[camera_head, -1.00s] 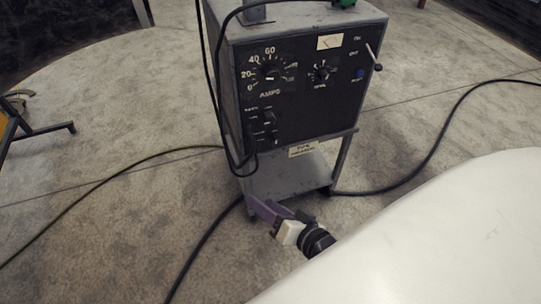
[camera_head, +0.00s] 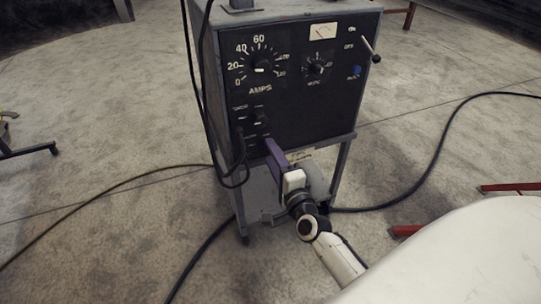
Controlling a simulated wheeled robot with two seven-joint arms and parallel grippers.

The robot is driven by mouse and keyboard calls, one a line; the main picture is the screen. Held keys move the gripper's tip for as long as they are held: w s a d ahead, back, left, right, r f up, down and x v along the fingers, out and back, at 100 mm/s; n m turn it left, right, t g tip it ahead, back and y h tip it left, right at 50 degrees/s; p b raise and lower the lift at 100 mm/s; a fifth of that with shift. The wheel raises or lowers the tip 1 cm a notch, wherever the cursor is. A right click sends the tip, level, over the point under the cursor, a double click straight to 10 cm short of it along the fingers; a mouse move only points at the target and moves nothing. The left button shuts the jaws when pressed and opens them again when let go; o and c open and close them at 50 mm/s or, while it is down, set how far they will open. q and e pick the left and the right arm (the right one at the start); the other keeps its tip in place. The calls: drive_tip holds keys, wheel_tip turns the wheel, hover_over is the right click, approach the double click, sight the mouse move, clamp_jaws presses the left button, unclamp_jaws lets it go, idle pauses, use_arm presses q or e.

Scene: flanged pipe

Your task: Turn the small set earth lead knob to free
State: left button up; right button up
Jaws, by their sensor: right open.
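The small set is a grey box with a black front panel (camera_head: 310,105) on a stand. At the panel's lower left are small dark fittings (camera_head: 260,119) with labels too small to read. A dark lead runs down near them. I cannot tell for sure which fitting is the earth lead knob. My right gripper (camera_head: 271,148), with purple fingers, reaches up from below right to just under these fittings, at the panel's lower edge. It is open; I see nothing held. Whether it touches the panel is unclear. My left gripper is not in view.
Higher on the panel are a large AMPS dial (camera_head: 260,67), a smaller dial (camera_head: 318,66), a lever (camera_head: 371,50) and a blue button (camera_head: 357,70). Black cables (camera_head: 440,150) cross the floor on both sides. Red metal legs (camera_head: 508,187) stand at the right.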

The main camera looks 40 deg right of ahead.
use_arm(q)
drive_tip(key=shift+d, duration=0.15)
use_arm(e)
drive_tip(key=shift+x, duration=0.85)
drive_tip(key=c, duration=1.1)
use_arm(q)
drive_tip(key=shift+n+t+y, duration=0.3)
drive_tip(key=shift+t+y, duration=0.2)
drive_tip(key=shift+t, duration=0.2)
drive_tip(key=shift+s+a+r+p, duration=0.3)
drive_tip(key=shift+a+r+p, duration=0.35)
drive_tip(key=shift+p, duration=0.85)
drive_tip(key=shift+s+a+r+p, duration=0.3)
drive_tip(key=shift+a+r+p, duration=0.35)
drive_tip(key=shift+p, duration=0.8)
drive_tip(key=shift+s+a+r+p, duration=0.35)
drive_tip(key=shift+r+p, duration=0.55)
drive_tip(key=shift+p, duration=0.6)
use_arm(e)
drive_tip(key=shift+o, duration=0.2)
drive_tip(key=shift+n, duration=9)
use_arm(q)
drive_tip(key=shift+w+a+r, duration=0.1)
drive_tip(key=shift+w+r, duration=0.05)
use_arm(e)
drive_tip(key=o, duration=1.1)
drive_tip(key=shift+c, duration=0.2)
